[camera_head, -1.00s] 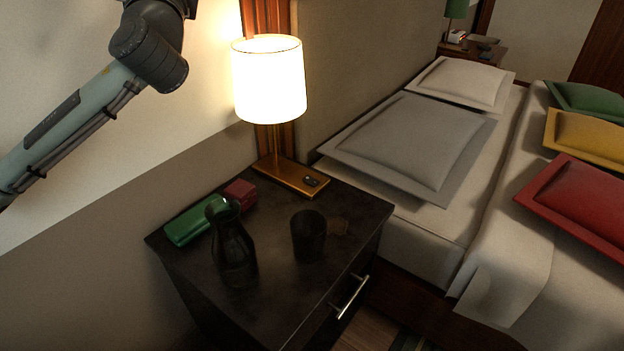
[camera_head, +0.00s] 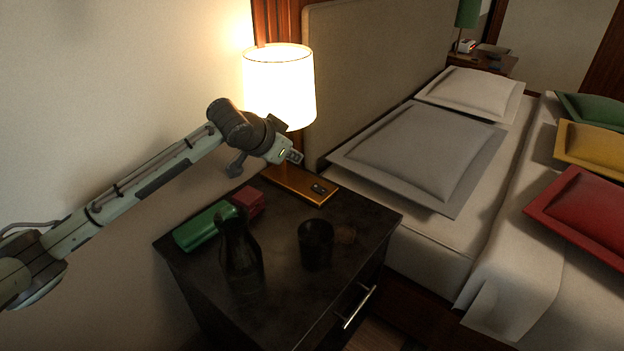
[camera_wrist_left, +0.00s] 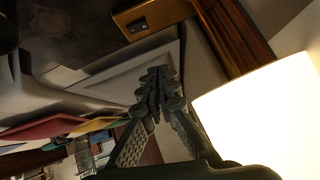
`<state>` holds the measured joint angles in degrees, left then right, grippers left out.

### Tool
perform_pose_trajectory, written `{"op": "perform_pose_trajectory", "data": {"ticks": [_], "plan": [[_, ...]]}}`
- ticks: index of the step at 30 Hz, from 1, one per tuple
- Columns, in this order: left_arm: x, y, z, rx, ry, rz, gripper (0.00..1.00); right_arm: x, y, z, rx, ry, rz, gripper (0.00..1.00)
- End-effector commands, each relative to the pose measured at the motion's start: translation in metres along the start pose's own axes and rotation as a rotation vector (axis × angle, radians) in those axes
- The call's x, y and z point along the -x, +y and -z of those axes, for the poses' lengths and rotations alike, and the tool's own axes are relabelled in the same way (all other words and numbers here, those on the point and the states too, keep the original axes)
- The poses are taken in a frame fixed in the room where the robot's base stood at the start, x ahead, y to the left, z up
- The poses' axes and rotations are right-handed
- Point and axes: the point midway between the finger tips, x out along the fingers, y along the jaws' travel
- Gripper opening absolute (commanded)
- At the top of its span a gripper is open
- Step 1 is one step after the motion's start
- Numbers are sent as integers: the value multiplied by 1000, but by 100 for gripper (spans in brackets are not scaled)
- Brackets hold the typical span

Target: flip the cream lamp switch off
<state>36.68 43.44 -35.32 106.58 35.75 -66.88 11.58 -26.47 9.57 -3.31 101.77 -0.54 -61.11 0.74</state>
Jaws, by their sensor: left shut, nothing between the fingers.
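The lamp has a glowing cream shade (camera_head: 280,88) and a brass base at the back of the dark nightstand (camera_head: 290,235). Its small dark switch (camera_head: 318,189) sits on the right end of the brass base (camera_head: 295,184). My left gripper (camera_head: 297,156) is shut and empty, in front of the lamp's stem, above the base and up-left of the switch, apart from it. In the left wrist view the gripper (camera_wrist_left: 152,78) shows shut, with the switch (camera_wrist_left: 137,26) above it and the bright shade (camera_wrist_left: 265,115) at the right. The lamp's stem is mostly hidden by my arm.
A dark carafe (camera_head: 240,255), a dark cup (camera_head: 315,243), a green case (camera_head: 205,226) and a red box (camera_head: 249,201) stand on the nightstand. The bed with a grey pillow (camera_head: 425,150) is at the right. The wall is close behind my arm.

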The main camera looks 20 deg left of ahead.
Motion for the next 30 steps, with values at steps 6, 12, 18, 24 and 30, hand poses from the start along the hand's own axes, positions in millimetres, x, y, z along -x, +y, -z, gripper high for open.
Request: {"op": "perform_pose_trajectory", "data": {"ticks": [6, 12, 18, 24, 30], "plan": [[-7, 14, -7, 80, -21, -56, 0, -2, -1, -1, 0, 0, 1, 33], [-7, 13, -7, 77, -20, -54, 0, -2, -1, -1, 0, 0, 1, 33], [-17, 14, -7, 78, -20, -54, 0, -1, 0, 0, 0, 0, 1, 33], [-54, 16, -7, 78, -21, -54, 0, 0, 0, 1, 0, 1, 0, 33], [-97, 18, -8, 77, -21, -53, 0, 2, 0, 2, 0, 1, -1, 33]]}}
